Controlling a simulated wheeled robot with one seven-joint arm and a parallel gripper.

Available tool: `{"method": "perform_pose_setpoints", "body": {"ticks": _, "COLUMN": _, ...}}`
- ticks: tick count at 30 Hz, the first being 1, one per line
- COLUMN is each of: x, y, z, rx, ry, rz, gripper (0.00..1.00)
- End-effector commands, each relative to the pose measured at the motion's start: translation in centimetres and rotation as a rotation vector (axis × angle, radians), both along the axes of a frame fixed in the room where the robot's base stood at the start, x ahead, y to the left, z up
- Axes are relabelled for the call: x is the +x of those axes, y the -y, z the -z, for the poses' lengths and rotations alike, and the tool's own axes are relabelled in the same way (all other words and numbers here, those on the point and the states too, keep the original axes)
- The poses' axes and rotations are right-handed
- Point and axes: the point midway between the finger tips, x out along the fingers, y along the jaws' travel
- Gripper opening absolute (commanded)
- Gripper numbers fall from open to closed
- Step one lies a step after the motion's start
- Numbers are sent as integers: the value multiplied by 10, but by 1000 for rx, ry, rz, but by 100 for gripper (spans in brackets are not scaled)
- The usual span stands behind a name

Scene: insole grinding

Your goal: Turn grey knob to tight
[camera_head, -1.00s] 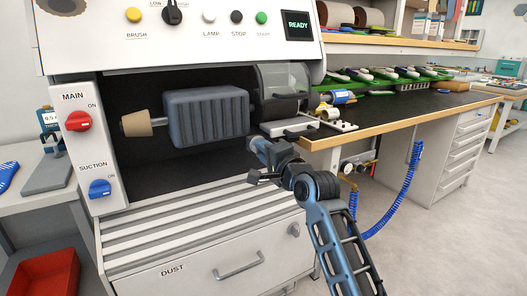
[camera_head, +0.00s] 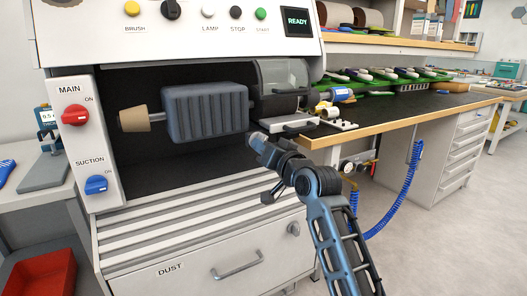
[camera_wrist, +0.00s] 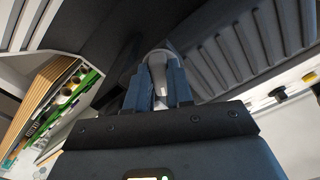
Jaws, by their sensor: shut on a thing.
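A grey knob (camera_wrist: 157,66) with a rounded end sits between the two blue fingers of my gripper (camera_wrist: 157,82) in the wrist view. The fingers are shut on its sides. In the head view my gripper (camera_head: 257,139) is at the front of the machine opening, just below and left of the small grey work rest. The knob is mostly hidden there by the fingers. I cannot read any tight mark or the knob's angle.
The white work rest (camera_head: 290,128) and a workbench (camera_head: 400,112) are to the right. The dust drawer (camera_head: 215,258) is below. The display (camera_head: 297,20) reads READY.

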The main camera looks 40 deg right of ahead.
Motion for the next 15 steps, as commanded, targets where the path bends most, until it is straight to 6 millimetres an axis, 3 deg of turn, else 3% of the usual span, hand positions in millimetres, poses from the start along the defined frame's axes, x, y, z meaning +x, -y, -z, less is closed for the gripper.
{"method": "perform_pose_setpoints", "body": {"ticks": 15, "x": -1, "y": 2, "z": 4, "rx": -386, "ry": -115, "rz": -1, "gripper": 0}}
